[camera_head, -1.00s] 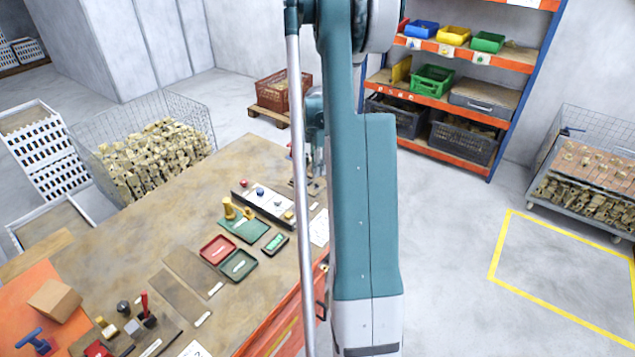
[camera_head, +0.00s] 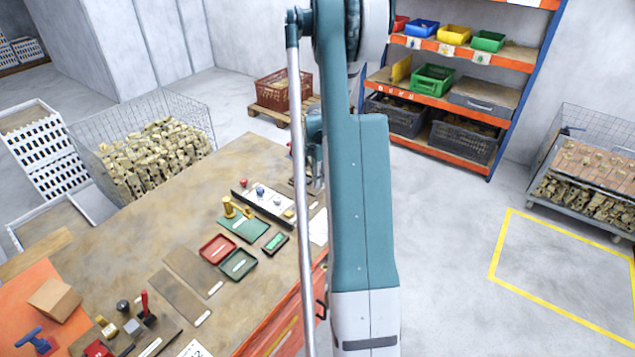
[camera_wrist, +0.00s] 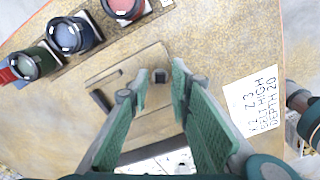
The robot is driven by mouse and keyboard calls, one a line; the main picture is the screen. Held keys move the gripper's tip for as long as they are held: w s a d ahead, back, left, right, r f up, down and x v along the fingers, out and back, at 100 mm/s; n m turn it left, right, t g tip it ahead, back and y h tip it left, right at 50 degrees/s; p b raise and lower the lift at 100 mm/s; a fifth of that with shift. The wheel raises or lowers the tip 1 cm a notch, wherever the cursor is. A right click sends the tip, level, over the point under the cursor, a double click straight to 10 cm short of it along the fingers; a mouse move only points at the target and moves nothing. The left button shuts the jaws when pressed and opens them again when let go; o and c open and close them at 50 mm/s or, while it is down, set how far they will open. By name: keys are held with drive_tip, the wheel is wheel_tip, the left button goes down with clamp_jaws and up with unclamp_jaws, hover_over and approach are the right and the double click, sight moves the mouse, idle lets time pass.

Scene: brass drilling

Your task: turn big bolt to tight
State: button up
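In the wrist view, my gripper (camera_wrist: 161,76) has two green-padded fingers apart, pointing down over a tan board (camera_wrist: 125,75). A small dark upright piece (camera_wrist: 161,77), which may be the big bolt, shows between the fingertips. There is a visible gap to each finger, so nothing appears gripped. I cannot tell whether this piece is tight or loose. The board also has a dark slot or bar (camera_wrist: 101,99) at its left. In the head view my arm and its silver rod hide most of the gripper and the bolt area.
A paper with handwriting about bolt and depth (camera_wrist: 252,102) lies to the right. On the workbench (camera_head: 130,240) are a green mat with a brass piece (camera_head: 241,226), a red tray (camera_head: 217,249) and a green tray (camera_head: 239,264).

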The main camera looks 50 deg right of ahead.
drive_tip(key=shift+f, duration=0.6)
clamp_jaws()
drive_tip(key=shift+f+m+b, duration=0.1)
drive_tip(key=shift+m+b, duration=0.85)
drive_tip(key=shift+m, duration=0.15)
drive_tip(key=shift+m+b, duration=0.8)
drive_tip(key=shift+m, duration=0.8)
unclamp_jaws()
